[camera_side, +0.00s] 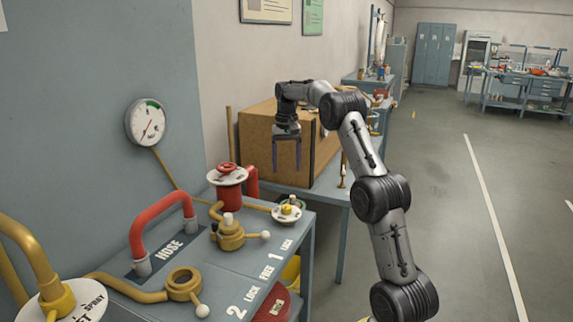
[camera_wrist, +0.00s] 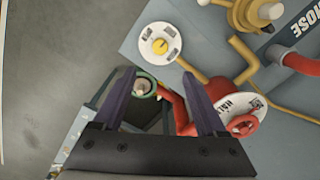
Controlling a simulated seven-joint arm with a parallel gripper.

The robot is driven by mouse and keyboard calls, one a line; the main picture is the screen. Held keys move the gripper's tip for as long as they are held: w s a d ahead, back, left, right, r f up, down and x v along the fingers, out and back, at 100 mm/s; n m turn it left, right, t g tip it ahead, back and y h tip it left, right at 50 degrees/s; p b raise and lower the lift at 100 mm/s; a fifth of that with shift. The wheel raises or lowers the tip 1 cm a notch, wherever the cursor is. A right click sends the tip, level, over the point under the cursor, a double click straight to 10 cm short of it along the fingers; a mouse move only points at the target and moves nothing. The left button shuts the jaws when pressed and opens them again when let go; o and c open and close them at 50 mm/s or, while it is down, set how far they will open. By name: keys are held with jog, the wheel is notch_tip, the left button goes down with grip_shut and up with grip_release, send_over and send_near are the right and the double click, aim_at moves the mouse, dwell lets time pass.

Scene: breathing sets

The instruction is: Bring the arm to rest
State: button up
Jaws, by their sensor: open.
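My gripper (camera_side: 287,155) hangs from my raised, bent arm with its fingers pointing down. In the side view it is in front of a brown box and above the far end of the grey bench (camera_side: 170,300). The wrist view shows my gripper (camera_wrist: 165,100) from behind, with its two dark fingers apart and nothing held between them. A red valve (camera_wrist: 240,125) with a white disc lies below and beside the right finger in that view, partly hidden by it. A small white dial (camera_wrist: 165,35) with a yellow centre lies beyond the fingertips.
The brown box (camera_side: 262,140) stands on a table behind my gripper. The bench carries a red hose handle (camera_side: 160,215), a brass fitting (camera_side: 229,235) and a brass ring (camera_side: 183,283). A gauge (camera_side: 146,121) hangs on the wall. The floor (camera_side: 440,190) at right is clear.

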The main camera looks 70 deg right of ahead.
jog(key=w+a+r+n+t+h, duration=0.1)
jog(key=w+a+r+n+t, duration=0.15)
jog(key=a+r, duration=0.8)
jog(key=s+a+r+n, duration=0.1)
jog(key=s+a+r, duration=0.2)
jog(key=a, duration=0.5)
jog(key=s+a+r+n, duration=0.2)
jog(key=s+a+r, duration=0.15)
jog(key=a, duration=0.35)
jog(key=s+a+f+n+t, duration=0.3)
jog(key=s+a+f+n, duration=0.1)
jog(key=s+a, duration=0.65)
jog(key=s+a+f+n+y, duration=0.1)
jog(key=s+f+n, duration=0.1)
jog(key=s+f, duration=0.6)
notch_tip(320, 180, down, 2)
jog(key=shift+f, duration=0.15)
jog(key=shift+a, duration=0.1)
